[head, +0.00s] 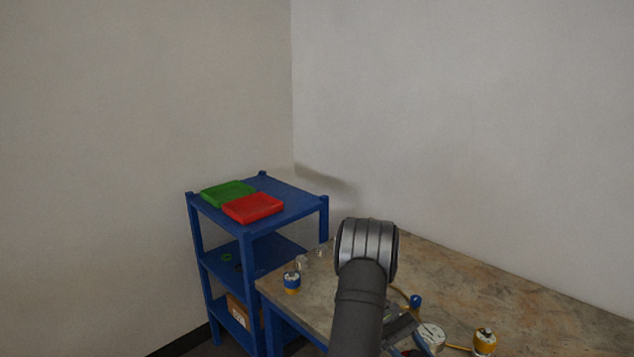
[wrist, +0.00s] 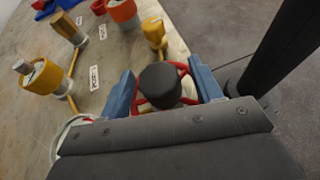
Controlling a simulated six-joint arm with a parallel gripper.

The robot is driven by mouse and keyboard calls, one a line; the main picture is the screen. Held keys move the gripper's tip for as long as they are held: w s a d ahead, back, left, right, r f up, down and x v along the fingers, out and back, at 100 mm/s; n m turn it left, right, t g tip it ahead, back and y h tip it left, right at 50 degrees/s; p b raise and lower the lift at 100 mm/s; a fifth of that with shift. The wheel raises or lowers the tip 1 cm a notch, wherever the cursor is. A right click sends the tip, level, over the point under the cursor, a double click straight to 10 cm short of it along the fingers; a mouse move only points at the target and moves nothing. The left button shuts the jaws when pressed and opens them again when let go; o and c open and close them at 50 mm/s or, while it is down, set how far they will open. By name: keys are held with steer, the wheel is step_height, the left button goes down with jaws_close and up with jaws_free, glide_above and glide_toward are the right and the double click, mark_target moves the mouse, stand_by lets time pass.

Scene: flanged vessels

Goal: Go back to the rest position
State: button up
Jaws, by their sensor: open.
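My gripper (wrist: 162,68) shows in the wrist view with its two blue fingers spread apart. A dark round cap (wrist: 160,84) lies between the fingers in the picture, with red handle-like parts (wrist: 184,69) and a pale body around and below it. I cannot tell whether the fingers touch it. In the head view my arm stands in front of the worktable, and it hides most of the gripper and part of the tabletop.
A blue shelf (head: 290,190) at left holds a green tray (head: 228,193) and a red tray (head: 253,208). Walls stand behind.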

steer(key=shift+w+m+y, duration=0.1)
steer(key=shift+m+y, duration=0.2)
steer(key=shift+y, duration=0.1)
steer(key=v, duration=0.7)
steer(key=shift+f, duration=0.15)
steer(key=shift+h, duration=0.3)
steer(key=x, duration=0.7)
steer(key=shift+a, duration=0.2)
steer(key=n+t+h, duration=0.5)
steer(key=n, duration=0.1)
steer(key=shift+n, duration=0.3)
steer(key=n+t+h, duration=0.1)
steer(key=n+t, duration=0.4)
steer(key=t, duration=0.1)
steer(key=v, duration=1.7)
steer(key=shift+s+a, duration=0.2)
steer(key=shift+s, duration=0.15)
steer(key=shift+f, duration=0.1)
stand_by(1.9)
